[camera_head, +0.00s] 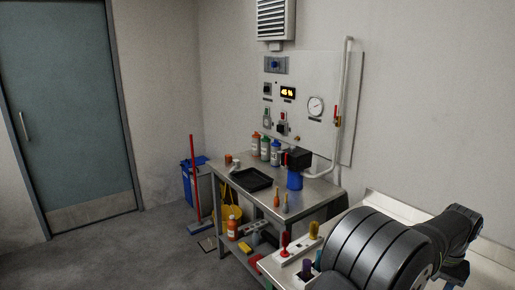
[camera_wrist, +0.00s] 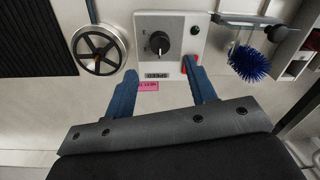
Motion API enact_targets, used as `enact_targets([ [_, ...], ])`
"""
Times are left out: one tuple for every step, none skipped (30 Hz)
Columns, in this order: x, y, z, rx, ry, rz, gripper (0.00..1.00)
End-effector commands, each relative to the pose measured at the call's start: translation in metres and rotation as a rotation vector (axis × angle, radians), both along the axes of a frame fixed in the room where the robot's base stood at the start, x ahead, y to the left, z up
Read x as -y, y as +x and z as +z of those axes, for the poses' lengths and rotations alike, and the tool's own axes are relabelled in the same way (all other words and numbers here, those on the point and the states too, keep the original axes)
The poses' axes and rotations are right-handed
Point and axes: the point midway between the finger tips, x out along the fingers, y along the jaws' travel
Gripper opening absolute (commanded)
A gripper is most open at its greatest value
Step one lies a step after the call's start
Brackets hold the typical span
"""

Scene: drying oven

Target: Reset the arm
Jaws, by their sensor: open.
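My gripper (camera_wrist: 160,68) shows in the wrist view with two blue fingers spread apart and nothing between them. Beyond the fingertips is a grey control box (camera_wrist: 144,22) with a dark knob (camera_wrist: 159,42) and an upside-down SPEED label. The fingers appear apart from the box, but the exact gap cannot be told. In the head view, my dark arm (camera_head: 380,248) fills the lower right, bent over a light bench. My gripper is not clearly made out there.
A handwheel (camera_wrist: 99,49) is left of the control box, and a blue bristle brush (camera_wrist: 250,64) hangs right of it. In the head view, a steel table (camera_head: 322,196) holds bottles and a black tray (camera_head: 251,179). Open floor (camera_head: 130,250) lies left.

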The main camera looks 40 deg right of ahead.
Motion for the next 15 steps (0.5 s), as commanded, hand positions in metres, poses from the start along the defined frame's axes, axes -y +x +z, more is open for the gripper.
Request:
enact_targets([
  [0.0,-0.001,0.012,0.0,-0.003,0.0,0.51],
  [0.001,-0.001,0.018,0.0,-0.004,0.0,0.51],
  [0.001,-0.001,0.025,0.0,-0.003,0.0,0.51],
  [0.001,-0.002,0.031,0.0,-0.003,0.0,0.51],
  [0.001,-0.002,0.037,0.0,-0.003,0.0,0.51],
  [0.001,-0.002,0.046,0.0,-0.004,0.0,0.51],
  [0.001,-0.003,0.052,0.0,-0.003,0.0,0.51],
  [0.001,-0.003,0.058,0.0,-0.004,0.0,0.51],
  [0.001,-0.003,0.066,0.0,-0.004,0.0,0.51],
  [0.001,-0.004,0.072,0.0,-0.003,0.0,0.51],
  [0.002,-0.004,0.078,0.0,-0.004,0.0,0.51],
  [0.002,-0.004,0.085,0.0,-0.003,0.0,0.51],
  [0.002,-0.005,0.091,0.0,-0.004,0.0,0.51],
  [0.002,-0.005,0.097,0.0,-0.003,0.0,0.51],
  [0.001,-0.004,0.089,0.0,0.004,0.0,0.51],
])
